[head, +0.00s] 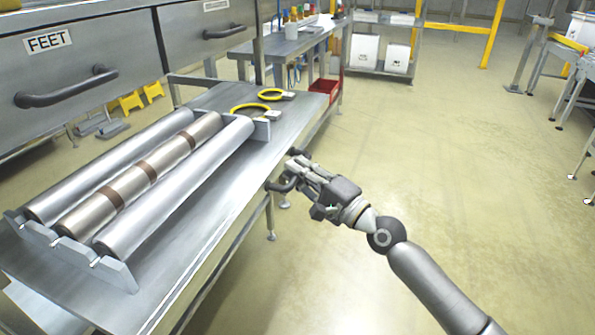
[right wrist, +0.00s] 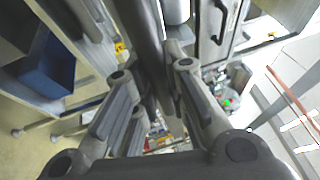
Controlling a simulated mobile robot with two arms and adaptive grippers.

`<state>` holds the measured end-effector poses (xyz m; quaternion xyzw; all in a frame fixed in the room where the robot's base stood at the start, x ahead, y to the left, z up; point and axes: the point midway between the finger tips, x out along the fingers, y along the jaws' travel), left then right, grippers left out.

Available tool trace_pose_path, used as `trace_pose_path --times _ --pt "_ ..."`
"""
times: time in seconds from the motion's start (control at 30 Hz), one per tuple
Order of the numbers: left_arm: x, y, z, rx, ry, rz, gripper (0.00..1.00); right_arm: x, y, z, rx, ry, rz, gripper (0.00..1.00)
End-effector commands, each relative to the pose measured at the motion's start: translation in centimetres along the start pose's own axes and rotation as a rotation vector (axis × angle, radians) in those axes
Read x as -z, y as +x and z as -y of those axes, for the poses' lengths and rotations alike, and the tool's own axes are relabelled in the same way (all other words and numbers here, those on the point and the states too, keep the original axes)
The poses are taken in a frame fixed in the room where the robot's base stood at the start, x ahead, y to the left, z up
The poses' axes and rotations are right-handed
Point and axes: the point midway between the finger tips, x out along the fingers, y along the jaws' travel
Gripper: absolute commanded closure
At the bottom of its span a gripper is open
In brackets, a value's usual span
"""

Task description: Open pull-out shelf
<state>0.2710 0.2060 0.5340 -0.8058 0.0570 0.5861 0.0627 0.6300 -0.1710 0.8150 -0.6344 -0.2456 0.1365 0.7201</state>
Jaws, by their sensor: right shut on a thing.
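The pull-out shelf (head: 205,172) appears to be the flat grey metal surface under the rollers. A short dark handle (head: 279,187) sticks out from its right edge. My right gripper (head: 293,172) is at this edge, shut on the handle and partly hiding it. In the right wrist view, a dark bar (right wrist: 142,40) runs between the fingers of my right gripper (right wrist: 158,95). My left gripper is not in view.
Several metal rollers (head: 178,185) lie in a rack on the surface, with two yellow rings (head: 250,111) behind them. A grey drawer front labelled FEET (head: 70,75) stands at the upper left. The floor (head: 460,170) right of the shelf is clear.

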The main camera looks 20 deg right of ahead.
Motion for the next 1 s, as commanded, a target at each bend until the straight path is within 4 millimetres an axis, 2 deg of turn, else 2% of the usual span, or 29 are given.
trace_pose_path --times 0.07,0.1,0.27,0.67,1.0 --pt "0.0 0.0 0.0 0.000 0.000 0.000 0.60 0.0 0.0 -0.1 -0.003 0.001 0.001 1.00" --pt "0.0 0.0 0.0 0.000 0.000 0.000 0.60 0.0 0.0 -0.1 -0.003 0.001 0.000 0.84" --pt "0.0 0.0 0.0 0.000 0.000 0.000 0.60 0.0 0.0 -0.1 -0.002 0.001 0.000 0.65" --pt "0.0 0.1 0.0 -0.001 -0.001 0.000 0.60 0.0 -0.5 -0.1 -0.002 0.001 -0.001 0.65" --pt "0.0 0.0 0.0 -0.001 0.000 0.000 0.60 0.0 -5.2 -0.2 -0.008 -0.001 0.000 0.65"
